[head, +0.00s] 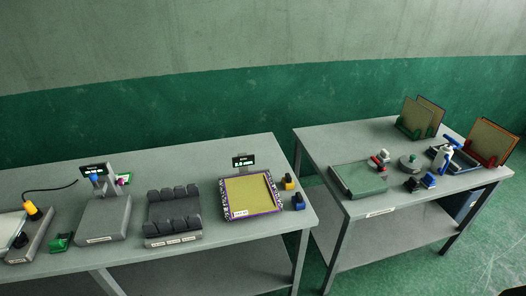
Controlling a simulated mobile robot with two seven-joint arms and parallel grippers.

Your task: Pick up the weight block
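I cannot tell for certain which item is the weight block; several small blocks are too small to identify. On the left table, a yellow-and-dark block (289,182) and a dark blue block (298,201) stand right of a framed yellow panel (247,190). On the right table, a black block (412,184) and a blue block (429,180) sit near the front edge. A white-topped piece (384,155) and a red piece (378,162) lie beside a green-grey tray (358,180). Neither of my grippers is in view.
The left table (225,249) also holds a dark slotted rack (174,212), a grey scale-like unit (104,220) and a green block (60,242). A gap separates the tables.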

